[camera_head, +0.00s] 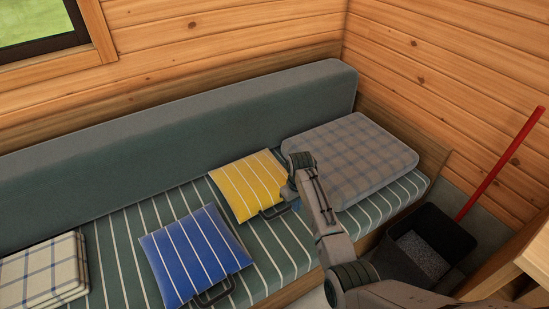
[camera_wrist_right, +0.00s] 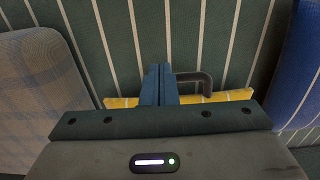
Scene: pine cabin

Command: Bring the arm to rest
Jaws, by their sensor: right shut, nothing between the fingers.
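My right arm comes in from the lower right of the head view. Its gripper (camera_head: 292,197) is over the bench seat, at the right edge of the yellow striped cushion (camera_head: 246,182). In the right wrist view the two blue fingers (camera_wrist_right: 160,80) are together and hold nothing. The yellow cushion (camera_wrist_right: 120,102) shows there as a strip behind the gripper. Its dark handle (camera_wrist_right: 197,78) is just right of the fingers; whether they touch cannot be told. My left gripper is in neither view.
A blue striped cushion (camera_head: 196,253) with a handle lies front left of the yellow one. A grey plaid cushion (camera_head: 352,158) lies at the bench's right end, a pale plaid one (camera_head: 40,268) far left. A dark bin (camera_head: 425,245) and red pole (camera_head: 502,162) stand right.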

